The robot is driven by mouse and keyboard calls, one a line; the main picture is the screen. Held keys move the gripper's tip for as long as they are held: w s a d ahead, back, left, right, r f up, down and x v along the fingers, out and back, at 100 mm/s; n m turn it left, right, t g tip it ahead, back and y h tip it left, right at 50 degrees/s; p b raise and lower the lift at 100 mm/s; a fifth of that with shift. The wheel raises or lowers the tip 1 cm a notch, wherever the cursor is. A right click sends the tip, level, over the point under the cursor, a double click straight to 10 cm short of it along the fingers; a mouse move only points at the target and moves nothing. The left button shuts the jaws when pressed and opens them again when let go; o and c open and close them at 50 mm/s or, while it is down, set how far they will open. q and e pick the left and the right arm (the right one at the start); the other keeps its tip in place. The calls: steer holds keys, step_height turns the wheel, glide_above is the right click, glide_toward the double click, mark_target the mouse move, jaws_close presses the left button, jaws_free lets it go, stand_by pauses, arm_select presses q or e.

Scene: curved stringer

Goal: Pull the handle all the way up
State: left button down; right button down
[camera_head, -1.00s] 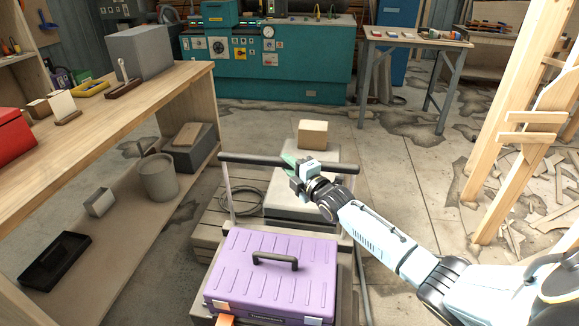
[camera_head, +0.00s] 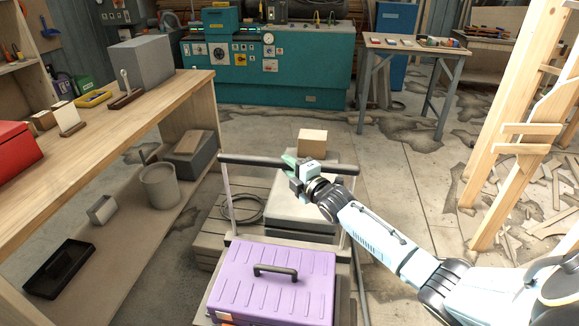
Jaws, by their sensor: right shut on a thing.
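The handle (camera_head: 250,160) is a dark horizontal bar on two thin pale uprights, in the middle of the head view. It stands at the far end of a cart that bears a purple toolbox (camera_head: 285,272) with a black carry grip. My right gripper (camera_head: 292,165) is shut on the bar, right of its middle. The gripper hides part of the bar. My left gripper is not in view.
A small cardboard box (camera_head: 312,142) sits beyond the handle. Wooden stringers (camera_head: 525,130) stand at the right.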

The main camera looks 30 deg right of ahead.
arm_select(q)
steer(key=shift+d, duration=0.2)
arm_select(e)
steer(key=shift+w+r, duration=0.1)
steer(key=shift+r, duration=0.45)
steer(key=c, duration=1.2)
jaws_free()
steer(key=shift+c, duration=0.2)
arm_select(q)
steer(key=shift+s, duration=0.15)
arm_select(e)
steer(key=shift+o, duration=0.3)
steer(key=shift+f, duration=0.2)
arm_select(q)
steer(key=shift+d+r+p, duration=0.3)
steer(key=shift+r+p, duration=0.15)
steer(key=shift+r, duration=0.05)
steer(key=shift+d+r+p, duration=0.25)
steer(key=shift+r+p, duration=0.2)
arm_select(e)
steer(key=s, duration=1.3)
steer(key=shift+s+d, duration=0.25)
steer(key=shift+d, duration=0.15)
steer(key=shift+f, duration=0.1)
